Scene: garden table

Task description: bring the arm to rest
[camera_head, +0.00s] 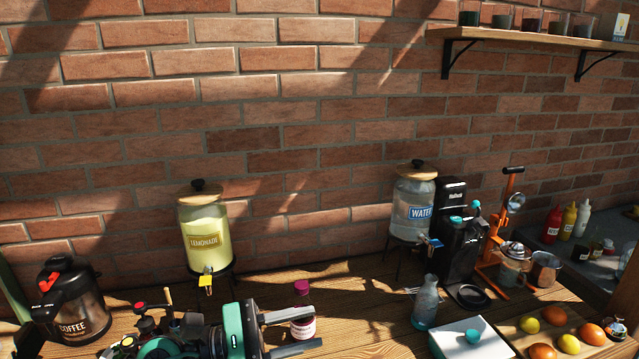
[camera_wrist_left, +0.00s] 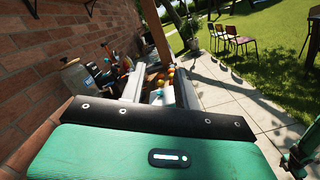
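My left gripper (camera_head: 314,327) comes in from the lower left of the head view, low in the picture. Its green body leads to two grey fingers that point right and stand apart, with nothing held between them. In the left wrist view the two fingers (camera_wrist_left: 160,78) are also apart, with the table's things beyond them. A small jar with a pink lid (camera_head: 302,287) shows behind the upper finger; whether they touch I cannot tell.
On the wooden table (camera_head: 365,300) stand a coffee pot (camera_head: 88,300), a lemonade dispenser (camera_head: 203,232), a water dispenser (camera_head: 412,205), a black coffee machine (camera_head: 458,250), a glass bottle (camera_head: 425,305), a white box (camera_head: 468,340) and a fruit tray (camera_head: 515,335). A brick wall (camera_head: 300,120) rises behind.

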